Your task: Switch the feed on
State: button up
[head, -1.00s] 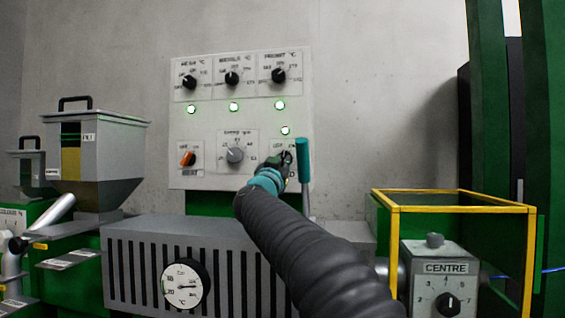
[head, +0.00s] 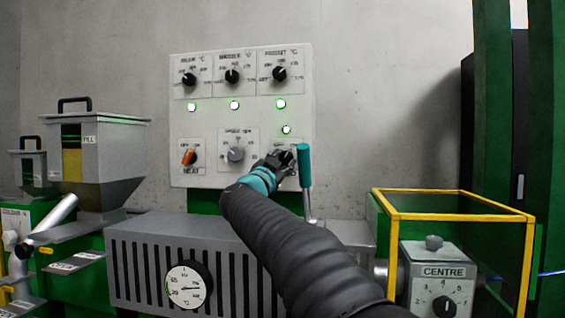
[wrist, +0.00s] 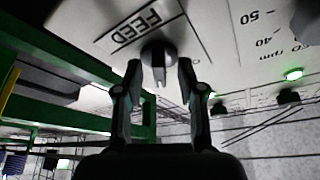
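The feed switch (head: 287,157) is a dark rotary knob at the lower right of the white control panel. In the wrist view the knob (wrist: 158,58) is round and grey with a narrow grip, beside the FEED label (wrist: 135,25). My gripper (head: 280,163) is at the knob in the head view and partly covers it and its label. In the wrist view my gripper (wrist: 159,68) is open, one finger on each side of the knob. Small gaps seem to show between fingers and knob. A green lamp (head: 286,129) is lit above the switch.
A teal-handled lever (head: 304,165) stands close to the right of my gripper. The grey speed knob (head: 236,154) and orange heat switch (head: 188,157) are to the left. Below is a slatted grey housing (head: 150,265); a yellow-framed guard (head: 455,200) stands at right.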

jog(key=v, duration=0.7)
jog(key=shift+s, duration=0.2)
jog(key=shift+f, duration=0.1)
dwell(1.1)
